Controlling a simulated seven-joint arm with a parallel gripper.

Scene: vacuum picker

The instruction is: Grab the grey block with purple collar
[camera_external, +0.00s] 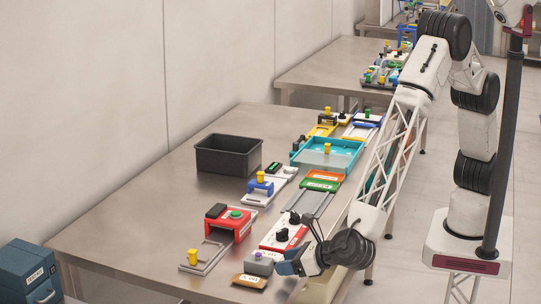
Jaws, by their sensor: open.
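A small grey block with a purplish tint and a small knob on top (262,263) sits near the front edge of the metal table. It looks like the grey block with purple collar, but the collar is too small to make out clearly. My gripper (284,266) is just to its right, low over the table edge, and points left toward it. The gripper is open, and its fingers are small and partly hidden by my wrist. I cannot tell whether they touch the block.
A brown labelled plate (249,281) lies just in front of the block. A red-and-white box with black knobs (281,231) stands behind it. A red stand (231,222) and a grey tray with a yellow peg (207,258) are to the left. A black bin (228,155) stands farther back, with bare table around it.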

